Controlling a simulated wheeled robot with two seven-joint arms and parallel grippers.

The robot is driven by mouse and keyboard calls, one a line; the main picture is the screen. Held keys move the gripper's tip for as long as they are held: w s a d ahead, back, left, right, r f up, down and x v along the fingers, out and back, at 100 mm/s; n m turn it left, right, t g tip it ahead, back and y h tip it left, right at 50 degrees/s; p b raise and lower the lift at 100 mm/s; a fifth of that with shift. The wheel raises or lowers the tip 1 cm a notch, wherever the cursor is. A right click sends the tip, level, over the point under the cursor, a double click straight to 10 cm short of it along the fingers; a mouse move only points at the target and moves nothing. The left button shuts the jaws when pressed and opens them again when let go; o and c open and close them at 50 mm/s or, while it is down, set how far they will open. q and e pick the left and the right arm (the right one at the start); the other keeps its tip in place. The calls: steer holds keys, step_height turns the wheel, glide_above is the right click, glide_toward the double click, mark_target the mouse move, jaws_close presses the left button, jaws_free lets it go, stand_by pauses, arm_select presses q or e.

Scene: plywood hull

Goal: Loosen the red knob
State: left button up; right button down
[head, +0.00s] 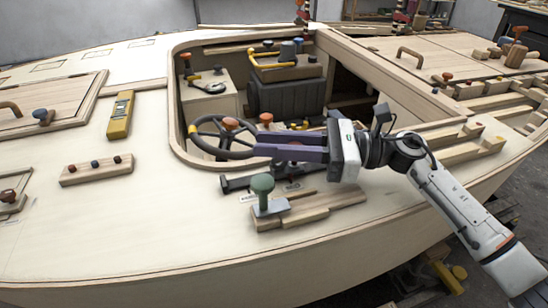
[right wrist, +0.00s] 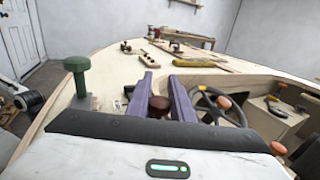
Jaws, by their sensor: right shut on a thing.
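My right gripper (head: 258,147) reaches in from the right over the near edge of the cockpit opening, its two purple fingers pointing left. In the right wrist view the fingers (right wrist: 162,84) stand on either side of a dark red knob (right wrist: 159,107), and the gripper is shut on it. In the head view the fingers mostly hide this knob, and its base cannot be made out. My left gripper is not in view.
A green knob (head: 262,184) stands on a metal plate just in front of my right fingers. A black steering wheel (head: 209,133) and orange knobs (head: 230,124) are close to the fingertips. A yellow level (head: 121,115) lies on the deck at left.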

steer(key=shift+s+g, duration=0.1)
steer(key=shift+g, duration=0.3)
steer(key=c, duration=1.6)
jaws_free()
steer(key=shift+o, duration=0.2)
steer(key=d, duration=1)
steer(key=shift+d+b, duration=0.15)
steer(key=shift+b, duration=0.25)
